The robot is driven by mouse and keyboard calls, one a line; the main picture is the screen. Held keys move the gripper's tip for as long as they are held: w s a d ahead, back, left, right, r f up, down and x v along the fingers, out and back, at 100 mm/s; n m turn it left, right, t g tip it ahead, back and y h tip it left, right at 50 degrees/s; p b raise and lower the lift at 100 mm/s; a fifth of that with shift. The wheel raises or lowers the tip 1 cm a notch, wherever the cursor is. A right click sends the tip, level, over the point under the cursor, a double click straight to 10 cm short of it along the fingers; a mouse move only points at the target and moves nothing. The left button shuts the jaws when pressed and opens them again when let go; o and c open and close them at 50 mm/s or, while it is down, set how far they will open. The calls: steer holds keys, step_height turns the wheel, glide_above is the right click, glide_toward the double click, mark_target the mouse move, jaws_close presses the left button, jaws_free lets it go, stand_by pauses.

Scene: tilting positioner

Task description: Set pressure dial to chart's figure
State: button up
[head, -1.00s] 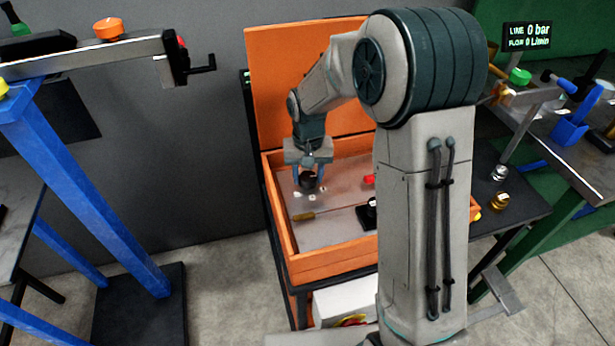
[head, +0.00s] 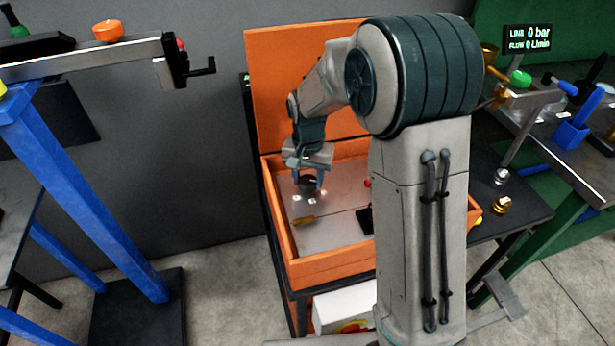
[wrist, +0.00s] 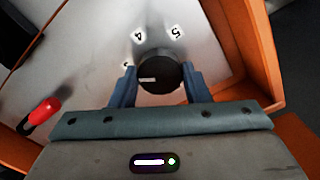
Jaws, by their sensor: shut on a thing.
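The pressure dial (wrist: 160,73) is a round black knob with a short white mark, which lies toward the left of the knob in the wrist view. White number labels sit around it: a 4 (wrist: 139,36), a 5 (wrist: 175,32) and one at the left that is partly hidden. My gripper (wrist: 158,82) is shut on the dial, a blue finger on each side. In the head view my gripper (head: 308,183) is down in the orange box, over the metal panel (head: 322,234). I cannot make out a chart with a figure in either view.
The orange box (head: 335,270) has raised walls and an upright back lid (head: 290,90). A red-handled tool (wrist: 40,115) lies near the dial. A display (head: 527,37) reads line 0 bar and flow 0 L/min. A blue stand (head: 90,190) is at the left.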

mark_target(308, 180)
steer(key=shift+r, duration=0.1)
steer(key=o, duration=1)
steer(key=shift+c, duration=0.2)
step_height(308, 180, up, 14)
steer(key=s+d+n+t, duration=0.1)
steer(key=s+d, duration=0.2)
steer(key=s, duration=0.4)
steer(key=s+d+f+n+t, duration=0.1)
steer(key=s+d, duration=0.3)
steer(key=s, duration=0.3)
steer(key=s+d+n+p, duration=0.1)
steer(key=s+d, duration=0.2)
steer(key=s, duration=0.4)
steer(key=shift+s+d+f+n+t, duration=0.15)
steer(key=shift+s+n+t, duration=0.15)
steer(key=shift+s+t, duration=0.1)
